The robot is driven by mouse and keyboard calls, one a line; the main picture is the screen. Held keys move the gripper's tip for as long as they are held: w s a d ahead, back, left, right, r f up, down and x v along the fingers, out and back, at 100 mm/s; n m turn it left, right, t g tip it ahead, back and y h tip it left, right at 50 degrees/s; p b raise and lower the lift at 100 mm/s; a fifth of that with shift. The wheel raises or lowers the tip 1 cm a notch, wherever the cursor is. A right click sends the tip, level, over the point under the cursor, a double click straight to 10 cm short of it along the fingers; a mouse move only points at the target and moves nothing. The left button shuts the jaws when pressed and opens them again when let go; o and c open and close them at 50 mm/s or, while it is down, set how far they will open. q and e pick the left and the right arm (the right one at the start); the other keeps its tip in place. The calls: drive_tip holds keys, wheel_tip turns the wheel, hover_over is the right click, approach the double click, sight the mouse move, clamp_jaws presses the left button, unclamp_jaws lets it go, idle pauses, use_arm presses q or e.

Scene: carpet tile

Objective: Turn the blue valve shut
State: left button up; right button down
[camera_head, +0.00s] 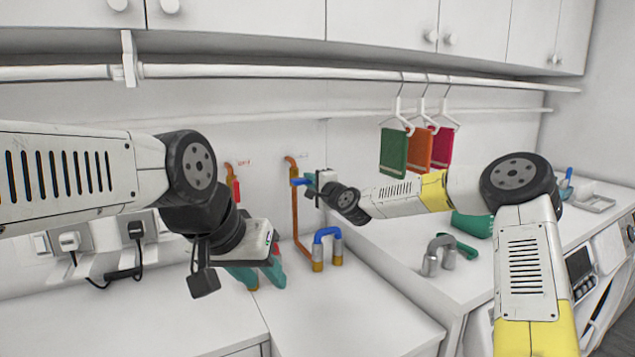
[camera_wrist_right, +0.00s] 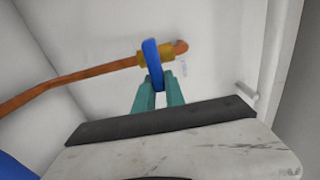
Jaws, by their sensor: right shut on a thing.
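The blue valve (camera_head: 296,182) sits on the right-hand copper pipe (camera_head: 295,215) against the back wall. In the right wrist view its blue handle (camera_wrist_right: 152,65) crosses the brass fitting and stands out toward my fingers. My right gripper (camera_head: 310,183) reaches it from the right, with its teal fingertips (camera_wrist_right: 158,88) shut on the handle's near end. My left gripper (camera_head: 260,278) points down over the counter at the left, away from the valve. Its teal fingers are apart, with nothing seen between them.
A red valve (camera_head: 236,190) is on the left-hand pipe. Hangers with green (camera_head: 394,152), orange and pink cloths hang at right. Sockets with plugs (camera_head: 70,241) are at left.

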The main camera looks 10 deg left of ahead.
drive_tip(key=shift+f, duration=0.1)
drive_tip(key=c, duration=1.4)
unclamp_jaws()
drive_tip(key=v, duration=0.7)
drive_tip(key=shift+s+d, duration=0.3)
drive_tip(key=shift+s, duration=0.1)
